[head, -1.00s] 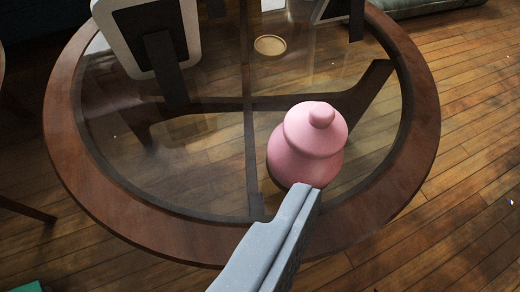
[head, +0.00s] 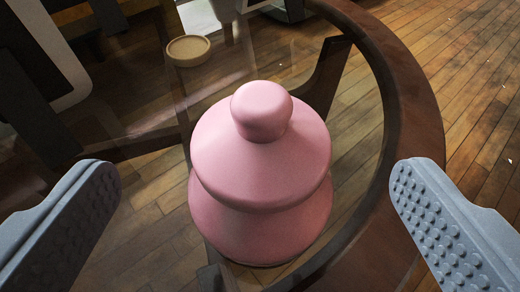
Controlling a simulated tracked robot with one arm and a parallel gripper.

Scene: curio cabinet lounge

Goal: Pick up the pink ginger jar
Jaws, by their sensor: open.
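The pink ginger jar (head: 262,170) stands upright on the glass-topped round table (head: 408,95), near its wooden rim. It has a rounded body, a sloping lid and a round knob, and it fills the middle of the head view. My gripper (head: 255,185) is wide open, with one grey finger to the left of the jar and one to the right. Both studded finger pads face the jar, with a clear gap on each side. Neither finger appears to touch it. The jar's underside is mostly hidden by its own body.
A small round tan dish (head: 188,50) sits on the glass behind the jar, to the left. A white-edged dark framed object (head: 45,50) stands at the upper left. The plank floor (head: 480,60) lies beyond the rim at right.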

